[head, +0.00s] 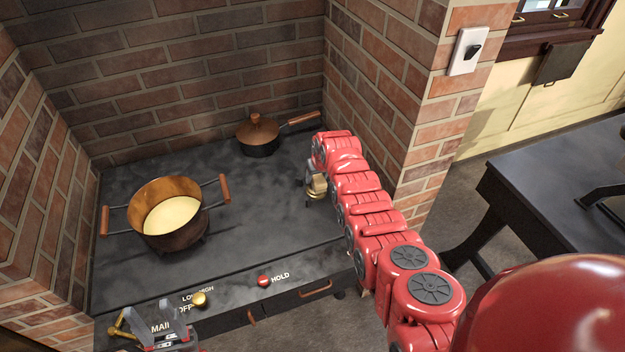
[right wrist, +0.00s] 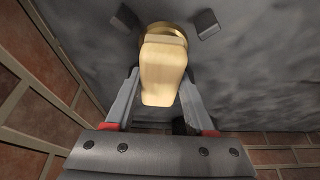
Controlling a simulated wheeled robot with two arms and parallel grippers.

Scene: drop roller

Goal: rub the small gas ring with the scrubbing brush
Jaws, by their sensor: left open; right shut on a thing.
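The scrubbing brush (right wrist: 163,72), a pale wooden block, is between the fingers of my right gripper (right wrist: 160,82) in the right wrist view. In the head view, the brush (head: 319,184) is partly hidden by my right arm. A brass round piece, which looks like the small gas ring (right wrist: 160,29), shows just beyond the brush, with grey prongs around it. The brush covers part of it; I cannot tell whether they touch. My right gripper (head: 312,180) is shut on the brush. My left gripper (head: 155,312) is open and empty at the stove's front edge.
A copper pot (head: 165,188) with pale yellow contents stands on the left of the dark stove top (head: 240,215). A lidded copper saucepan (head: 259,135) stands at the back. Brick walls (head: 200,60) enclose the stove. A brass knob (head: 199,299) and red button (head: 264,281) are in front.

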